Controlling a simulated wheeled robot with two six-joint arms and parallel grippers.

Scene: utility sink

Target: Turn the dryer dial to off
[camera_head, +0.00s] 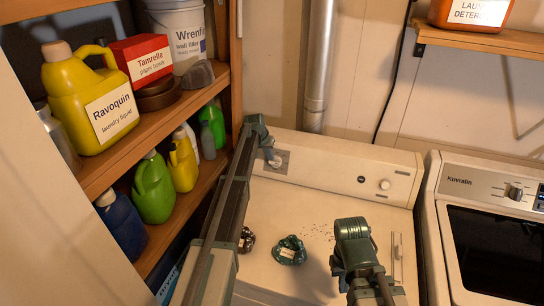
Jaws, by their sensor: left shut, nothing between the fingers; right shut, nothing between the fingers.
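The white machine in the middle, which looks like the dryer (320,205), has a raised control panel along its back. A pale dial (275,161) sits on a grey plate at the panel's left end, and a smaller round knob (385,184) is toward its right end. My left gripper (265,140) is shut and empty, just above and left of the pale dial; I cannot tell whether it touches it. The dial's markings are too small to read. My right gripper (352,228) is shut and empty over the right part of the machine's top.
Wooden shelves (150,122) with several bottles stand close on the left.

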